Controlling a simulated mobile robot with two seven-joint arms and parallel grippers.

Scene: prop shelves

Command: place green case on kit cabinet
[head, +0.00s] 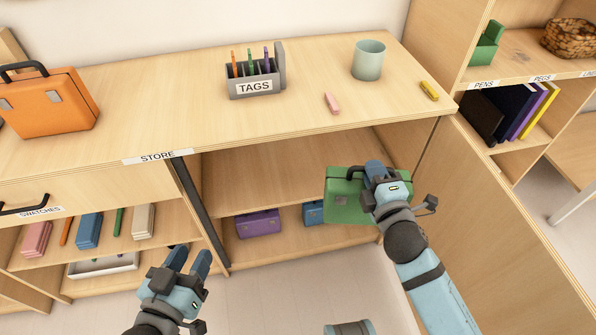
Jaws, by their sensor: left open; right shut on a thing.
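The green case (345,204) is in front of the open compartment under the wooden top labelled STORE. My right gripper (372,172) is shut on the green case near its handle, and hides part of it. My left gripper (190,257) is open and empty, low in front of the swatches shelf. No label reading "kit" is legible on the STORE cabinet (225,157), so I cannot tell if it is the kit cabinet.
On the top are an orange case (45,103), a TAGS holder (255,86), a cup (368,60), a pink piece (332,103) and a yellow piece (429,90). A purple case (258,224) and a blue case (314,213) stand on the lower shelf. An open door (500,220) is at right.

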